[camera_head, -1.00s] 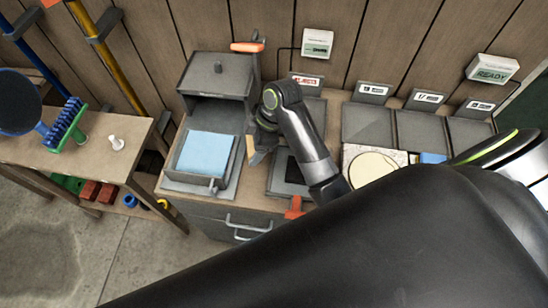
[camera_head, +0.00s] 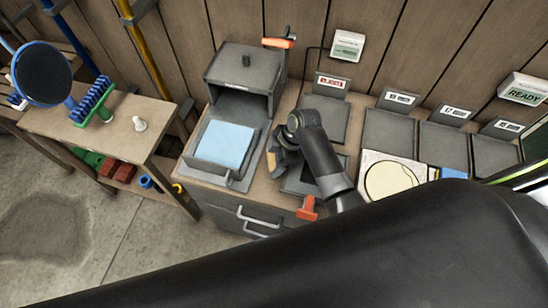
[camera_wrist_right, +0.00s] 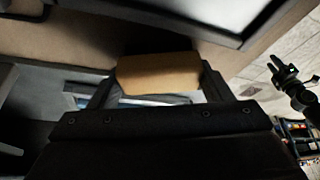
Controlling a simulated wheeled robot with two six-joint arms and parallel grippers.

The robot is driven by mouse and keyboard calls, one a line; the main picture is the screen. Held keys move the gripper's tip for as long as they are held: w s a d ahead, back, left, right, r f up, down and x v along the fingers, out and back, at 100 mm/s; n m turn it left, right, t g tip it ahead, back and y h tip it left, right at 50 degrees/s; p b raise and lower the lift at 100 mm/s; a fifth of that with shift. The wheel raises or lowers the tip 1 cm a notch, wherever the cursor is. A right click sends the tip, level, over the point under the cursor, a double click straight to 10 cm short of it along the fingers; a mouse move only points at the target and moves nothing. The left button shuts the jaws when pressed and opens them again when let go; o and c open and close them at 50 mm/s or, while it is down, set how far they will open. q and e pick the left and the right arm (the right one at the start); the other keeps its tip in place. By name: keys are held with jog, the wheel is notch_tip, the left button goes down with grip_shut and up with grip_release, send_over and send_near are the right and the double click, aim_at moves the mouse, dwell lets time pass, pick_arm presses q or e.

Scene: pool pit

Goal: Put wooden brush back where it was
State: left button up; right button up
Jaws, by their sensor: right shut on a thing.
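My right gripper (camera_head: 277,157) is shut on the wooden brush (camera_head: 271,163). The brush shows as a plain tan wooden block (camera_wrist_right: 158,73) between the fingers in the right wrist view. Its underside and any bristles are hidden. The gripper is above the bench, just right of a grey tray (camera_head: 211,170) with a blue sheet (camera_head: 224,144). I cannot tell whether the brush touches anything below. A dark jointed shape (camera_wrist_right: 290,82) at the right of the wrist view looks like my left gripper; its jaw state is unclear.
A grey hooded box (camera_head: 243,72) with an orange-handled lever stands behind the tray. Several labelled grey trays (camera_head: 390,133) line the back right. An orange-red handle (camera_head: 308,208) is at the bench front. A side table (camera_head: 60,120) holds a blue-green brush (camera_head: 92,100) and a white knob-like piece (camera_head: 139,123).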

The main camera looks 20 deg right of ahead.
jog(key=o, duration=0.9)
jog(key=shift+f, duration=0.1)
jog(key=shift+o, duration=0.2)
jog(key=shift+r, duration=0.2)
jog(key=v, duration=1.2)
